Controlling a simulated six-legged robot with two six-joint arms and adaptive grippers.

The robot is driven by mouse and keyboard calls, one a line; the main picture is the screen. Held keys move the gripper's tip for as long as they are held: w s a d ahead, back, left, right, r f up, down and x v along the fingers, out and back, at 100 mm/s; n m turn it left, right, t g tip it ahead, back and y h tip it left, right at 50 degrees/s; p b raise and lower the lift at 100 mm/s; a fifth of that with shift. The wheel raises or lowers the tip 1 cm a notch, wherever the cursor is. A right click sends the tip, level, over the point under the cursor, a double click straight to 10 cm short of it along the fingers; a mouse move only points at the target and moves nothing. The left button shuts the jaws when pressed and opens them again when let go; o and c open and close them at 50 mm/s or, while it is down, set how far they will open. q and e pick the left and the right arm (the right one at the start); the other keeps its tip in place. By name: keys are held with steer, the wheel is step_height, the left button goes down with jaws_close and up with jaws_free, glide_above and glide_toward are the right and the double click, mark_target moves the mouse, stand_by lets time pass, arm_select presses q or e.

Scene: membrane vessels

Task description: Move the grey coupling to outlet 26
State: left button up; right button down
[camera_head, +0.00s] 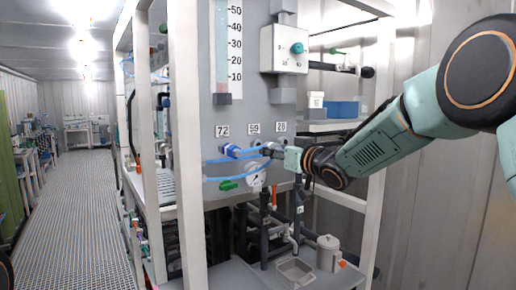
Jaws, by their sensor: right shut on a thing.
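My right gripper (275,152) comes in from the right and is shut at the grey panel, on what looks like the end of a blue hose. The grey coupling is mostly hidden by the fingers and too small to make out clearly. The gripper is in front of and just below the tag at the right (281,127), which is small and seems to read 26. The outlet under this tag is partly covered by the gripper. A blue coupling (231,150) sits at the outlet under tag 72 (222,130). My left gripper is not in view.
A middle tag (254,129) marks another outlet. Blue hoses (225,179) cross in front of the panel. White frame posts (186,150) stand at the left. A grey canister (328,253) stands low right.

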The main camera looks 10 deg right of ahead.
steer(key=shift+r+v, duration=0.2)
steer(key=shift+v, duration=0.75)
steer(key=shift+f, duration=0.2)
